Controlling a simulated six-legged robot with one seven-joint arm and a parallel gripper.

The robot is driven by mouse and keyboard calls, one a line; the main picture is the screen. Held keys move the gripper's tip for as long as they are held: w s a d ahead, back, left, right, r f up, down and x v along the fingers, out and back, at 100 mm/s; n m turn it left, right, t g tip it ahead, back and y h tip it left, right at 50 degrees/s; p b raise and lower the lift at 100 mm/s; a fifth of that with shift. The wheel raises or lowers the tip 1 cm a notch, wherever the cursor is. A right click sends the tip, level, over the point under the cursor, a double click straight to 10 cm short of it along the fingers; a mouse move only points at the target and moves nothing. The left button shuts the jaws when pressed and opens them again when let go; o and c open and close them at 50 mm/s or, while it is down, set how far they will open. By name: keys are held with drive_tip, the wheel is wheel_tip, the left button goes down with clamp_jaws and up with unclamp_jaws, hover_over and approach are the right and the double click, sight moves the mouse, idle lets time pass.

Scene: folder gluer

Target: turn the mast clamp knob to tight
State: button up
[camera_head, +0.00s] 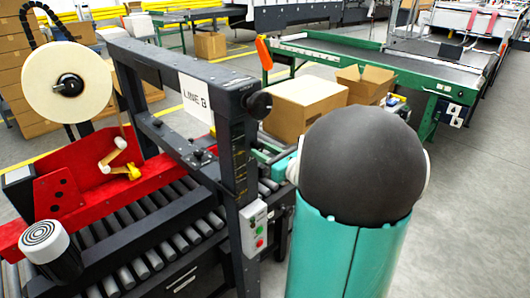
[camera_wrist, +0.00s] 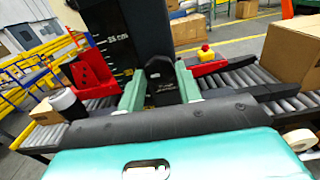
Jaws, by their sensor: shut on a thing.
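In the wrist view, the dark mast clamp knob (camera_wrist: 157,70) sits low on the front of the black mast (camera_wrist: 135,25), which has a white scale. My gripper (camera_wrist: 159,90) has one pale green finger on each side of the knob and is shut on it. The knob's pointer and its tight mark cannot be read. In the head view, the black frame (camera_head: 238,150) stands over the rollers with a round black knob (camera_head: 260,105) on its upper right; I cannot tell whether this is the same knob.
A grey control box (camera_head: 256,228) with buttons is on the frame's near post. A red unit (camera_head: 90,180) with a tape roll (camera_head: 68,82) stands at left. Cardboard boxes (camera_head: 305,100) and a green conveyor (camera_head: 385,65) lie behind. Floor at right is clear.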

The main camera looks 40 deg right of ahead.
drive_tip(key=m, duration=0.4)
drive_tip(key=shift+a+m, duration=0.1)
drive_tip(key=shift+m, duration=0.3)
drive_tip(key=m, duration=0.4)
drive_tip(key=shift+m, duration=0.3)
drive_tip(key=m, duration=0.4)
drive_tip(key=shift+r+m, duration=0.1)
drive_tip(key=shift+m, duration=2.1)
drive_tip(key=o, duration=1)
drive_tip(key=shift+c, duration=0.2)
